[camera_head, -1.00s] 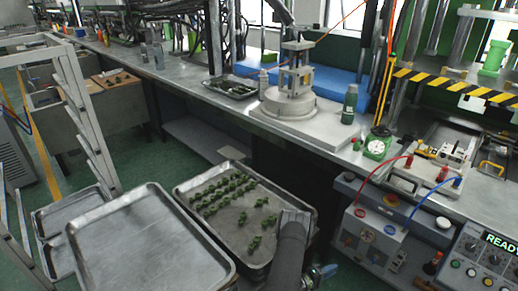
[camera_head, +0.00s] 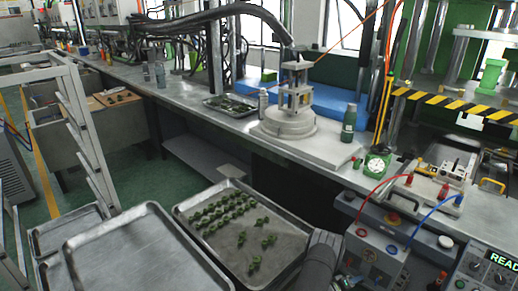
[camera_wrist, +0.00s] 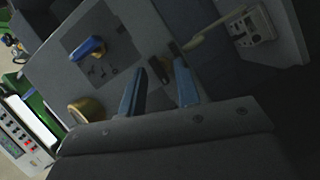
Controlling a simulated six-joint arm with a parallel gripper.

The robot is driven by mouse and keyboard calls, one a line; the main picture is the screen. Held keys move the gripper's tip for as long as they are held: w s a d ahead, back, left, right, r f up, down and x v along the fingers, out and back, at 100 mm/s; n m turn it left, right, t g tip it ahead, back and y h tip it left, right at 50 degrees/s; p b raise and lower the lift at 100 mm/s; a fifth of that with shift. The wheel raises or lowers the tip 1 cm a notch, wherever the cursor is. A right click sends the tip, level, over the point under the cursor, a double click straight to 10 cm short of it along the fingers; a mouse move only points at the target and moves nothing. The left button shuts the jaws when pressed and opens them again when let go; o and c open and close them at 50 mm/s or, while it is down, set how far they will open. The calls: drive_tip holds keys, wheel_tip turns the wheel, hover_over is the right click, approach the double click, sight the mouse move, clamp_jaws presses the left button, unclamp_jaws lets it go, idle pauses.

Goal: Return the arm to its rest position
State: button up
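My gripper (camera_wrist: 160,85) shows in the wrist view as two blue fingers, clearly apart with nothing between them. Dark parts of the scene lie beyond the fingertips. In the head view my dark arm (camera_head: 319,262) enters at the bottom, at the right edge of a metal tray (camera_head: 180,207). The fingers are hard to make out there, at the bottom edge. The tray holds several small green pieces (camera_head: 222,212), in rows at the back and looser at the front.
An empty tray (camera_head: 145,250) is at lower left, beside a grey rack (camera_head: 82,120). A control box (camera_head: 375,248) with red and blue cables stands to the right of my arm. The workbench behind holds a round clamp stand (camera_head: 290,122) and a green bottle (camera_head: 349,123).

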drive_tip(key=shift+s+d+r+m+t+y, duration=0.1)
drive_tip(key=shift+m+t+y, duration=0.2)
drive_tip(key=shift+m+y, duration=0.75)
drive_tip(key=shift+s+d+r+m+t+y, duration=0.15)
drive_tip(key=shift+m+t+y, duration=0.25)
drive_tip(key=shift+m, duration=1.3)
drive_tip(key=shift+s+r+m+t+y, duration=0.1)
drive_tip(key=shift+m+t+y, duration=0.1)
drive_tip(key=shift+m+y, duration=0.9)
drive_tip(key=shift+m+h, duration=0.25)
drive_tip(key=shift+m, duration=0.1)
